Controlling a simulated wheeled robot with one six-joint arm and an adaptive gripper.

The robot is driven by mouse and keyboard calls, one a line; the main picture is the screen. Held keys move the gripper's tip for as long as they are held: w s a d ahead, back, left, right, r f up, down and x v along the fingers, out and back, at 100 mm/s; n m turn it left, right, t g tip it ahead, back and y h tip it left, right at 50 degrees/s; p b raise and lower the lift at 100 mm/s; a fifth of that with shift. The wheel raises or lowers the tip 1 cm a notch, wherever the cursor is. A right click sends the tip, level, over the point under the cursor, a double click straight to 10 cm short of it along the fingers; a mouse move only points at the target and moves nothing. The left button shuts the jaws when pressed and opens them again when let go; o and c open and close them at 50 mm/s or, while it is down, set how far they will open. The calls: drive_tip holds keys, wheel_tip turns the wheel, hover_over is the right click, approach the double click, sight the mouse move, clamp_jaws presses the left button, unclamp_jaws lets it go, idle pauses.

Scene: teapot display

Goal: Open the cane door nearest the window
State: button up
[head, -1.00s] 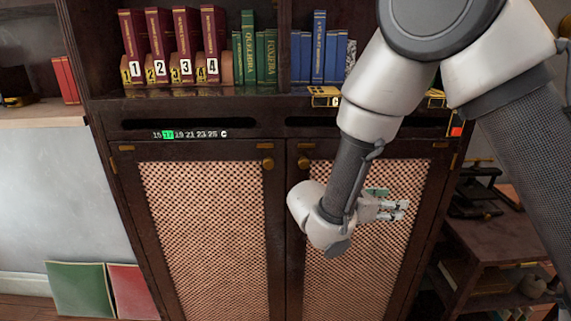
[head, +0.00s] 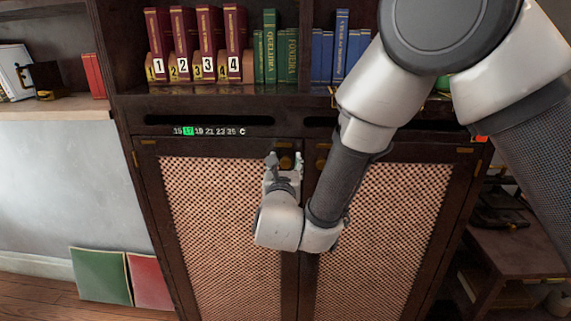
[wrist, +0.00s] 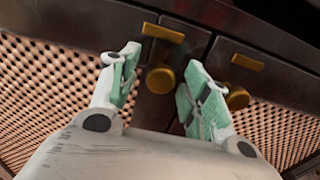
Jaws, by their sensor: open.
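Two cane doors with dark wood frames are closed side by side: the left cane door (head: 215,235) and the right cane door (head: 385,225). Each has a round brass knob at its upper inner corner. My gripper (head: 284,170) points up in front of the left door's knob (head: 286,162). In the wrist view, my gripper (wrist: 160,88) is open, with its green-padded fingers on either side of that knob (wrist: 160,80). I cannot tell whether either finger touches it. The right door's knob (wrist: 237,97) is outside the fingers. No window shows.
Above the doors, a shelf holds red numbered books (head: 200,45), green books (head: 275,50) and blue books (head: 340,45). A low table (head: 515,245) stands at the right. Green and red panels (head: 102,275) lean against the wall at lower left.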

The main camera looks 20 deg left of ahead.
drive_tip(key=shift+w, duration=0.45)
clamp_jaws()
